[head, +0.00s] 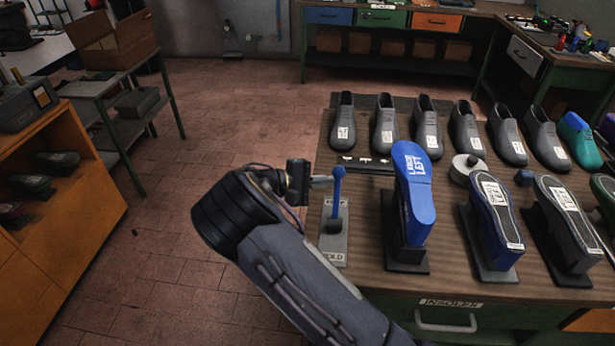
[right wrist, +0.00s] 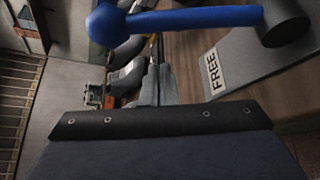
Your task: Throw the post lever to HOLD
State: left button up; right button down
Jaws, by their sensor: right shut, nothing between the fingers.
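The post lever (head: 336,200) is a blue rod with a ball knob, standing on a grey plate (head: 334,242) at the table's left edge. A HOLD label (head: 331,257) is on the plate's near end. In the right wrist view the lever (right wrist: 195,19) crosses the top, and a FREE label (right wrist: 213,70) shows on the plate. My right gripper (head: 322,182) is shut and empty, just left of the rod below the knob; its fingers also show in the right wrist view (right wrist: 156,86). I cannot tell whether it touches the lever. My left gripper is out of view.
A blue shoe form (head: 414,190) on a stand is right of the lever, with more forms beside it. A row of grey shoes (head: 384,122) stands behind. A dark strip (head: 366,165) lies beyond the lever.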

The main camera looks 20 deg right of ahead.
jog(key=s+r, duration=0.1)
jog(key=s+a+r, duration=0.1)
jog(key=shift+s+a+p, duration=0.2)
jog(key=shift+s+p, duration=0.15)
jog(key=shift+p, duration=0.05)
jog(key=shift+s, duration=0.1)
jog(key=shift+s+a+r+m+b, duration=0.1)
jog(key=shift+s+a+m+b, duration=0.15)
jog(key=shift+b, duration=0.3)
jog(key=shift+t+h, duration=0.3)
jog(key=s+a+m+h+b, duration=0.4)
jog(key=s+m+b, duration=0.4)
jog(key=b, duration=0.3)
jog(key=shift+a+r+m+h, duration=0.25)
jog(key=shift+a+m+h, duration=0.15)
jog(key=shift+m, duration=0.05)
